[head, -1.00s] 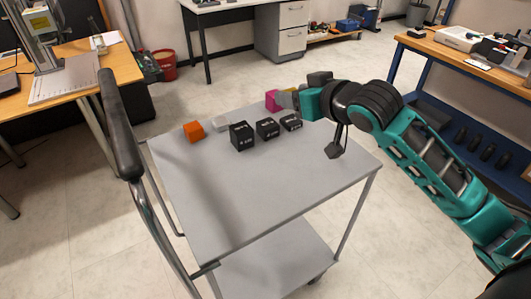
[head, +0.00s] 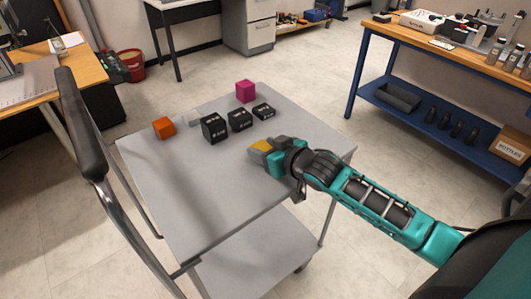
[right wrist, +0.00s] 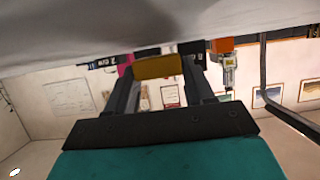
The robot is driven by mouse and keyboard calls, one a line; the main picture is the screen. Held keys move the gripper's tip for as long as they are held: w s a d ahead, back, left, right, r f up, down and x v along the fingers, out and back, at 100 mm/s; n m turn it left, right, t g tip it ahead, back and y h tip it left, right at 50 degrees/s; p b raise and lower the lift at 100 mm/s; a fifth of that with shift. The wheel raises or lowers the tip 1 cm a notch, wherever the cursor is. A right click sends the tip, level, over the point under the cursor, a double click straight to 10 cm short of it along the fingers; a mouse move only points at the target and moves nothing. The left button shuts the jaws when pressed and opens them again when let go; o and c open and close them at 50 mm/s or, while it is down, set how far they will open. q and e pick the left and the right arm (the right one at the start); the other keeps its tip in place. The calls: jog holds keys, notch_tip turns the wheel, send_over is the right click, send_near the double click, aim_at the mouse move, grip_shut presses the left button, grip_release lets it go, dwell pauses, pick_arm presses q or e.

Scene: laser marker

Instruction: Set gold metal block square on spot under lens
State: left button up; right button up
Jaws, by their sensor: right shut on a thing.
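The gold metal block (head: 262,146) is in the jaws of my right gripper (head: 265,150), over the right part of the grey cart top. In the right wrist view the gold block (right wrist: 158,67) sits between the two dark fingers, close to the cart surface; I cannot tell whether it touches. The laser marker shows only partly at the left edge of the head view, with its bed plate (head: 28,82) on a wooden bench. Its head (right wrist: 228,72) also shows in the right wrist view. The spot under the lens is out of view. My left gripper is not in view.
On the cart (head: 190,215) stand an orange block (head: 164,127), a clear or pale block (head: 191,118), a magenta block (head: 245,91) and black weights (head: 214,128). The cart's front half is clear. A black handle (head: 80,130) rises at its left. A blue-framed bench (head: 400,40) stands right.

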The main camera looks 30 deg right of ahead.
jog(key=shift+f, duration=0.45)
jog(key=shift+f, duration=0.1)
jog(key=o, duration=1.1)
